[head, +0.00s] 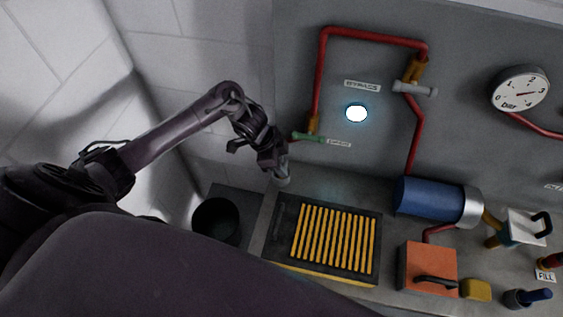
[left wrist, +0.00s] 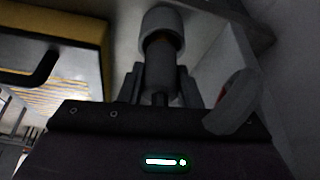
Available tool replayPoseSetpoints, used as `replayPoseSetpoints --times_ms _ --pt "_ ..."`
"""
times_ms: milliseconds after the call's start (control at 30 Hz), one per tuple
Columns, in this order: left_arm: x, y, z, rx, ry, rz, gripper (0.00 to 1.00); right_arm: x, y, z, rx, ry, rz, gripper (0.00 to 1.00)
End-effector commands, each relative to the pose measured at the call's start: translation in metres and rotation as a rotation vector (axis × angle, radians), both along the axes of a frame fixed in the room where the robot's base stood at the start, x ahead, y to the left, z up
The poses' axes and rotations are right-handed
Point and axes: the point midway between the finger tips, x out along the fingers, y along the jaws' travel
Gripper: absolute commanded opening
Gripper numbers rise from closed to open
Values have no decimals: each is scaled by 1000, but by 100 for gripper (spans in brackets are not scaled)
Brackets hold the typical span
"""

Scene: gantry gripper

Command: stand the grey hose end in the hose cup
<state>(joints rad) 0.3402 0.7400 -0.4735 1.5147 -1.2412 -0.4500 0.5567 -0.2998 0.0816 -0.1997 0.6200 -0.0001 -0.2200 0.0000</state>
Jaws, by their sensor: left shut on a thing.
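My left gripper (head: 276,165) is shut on a short grey cylinder (head: 283,181), which looks like the grey hose end. It hangs below the fingers, over the left end of the bench and clear of the yellow-slatted tray. In the left wrist view the grey piece (left wrist: 162,22) sticks out past the fingers of the left gripper (left wrist: 160,85). A small dark cup (head: 514,299) with a blue-ended piece at it is at the lower right; I cannot tell for sure that it is the hose cup. My right gripper is out of view.
A black tray with yellow slats (head: 281,221) lies right of the gripper. A black bin (head: 216,222) stands to its left. A green valve handle (head: 308,137) is close by on the wall. A blue cylinder (head: 430,198) and orange box (head: 429,262) stand farther right.

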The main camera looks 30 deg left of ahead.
Motion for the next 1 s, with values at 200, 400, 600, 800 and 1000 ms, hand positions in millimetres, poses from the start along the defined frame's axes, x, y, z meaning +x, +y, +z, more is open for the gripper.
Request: replayPoseSetpoints --times_ms 200,400,600,800,1000 --pt "0 0 -2 0 0 0 51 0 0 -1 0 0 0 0" --pt "0 0 -2 0 0 0 52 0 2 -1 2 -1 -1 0" --pt "0 2 6 1 -1 -1 52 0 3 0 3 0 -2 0" --pt "-5 15 39 4 -6 -1 52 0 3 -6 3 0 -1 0" --pt "-13 30 79 4 -5 -2 52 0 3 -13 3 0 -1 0"
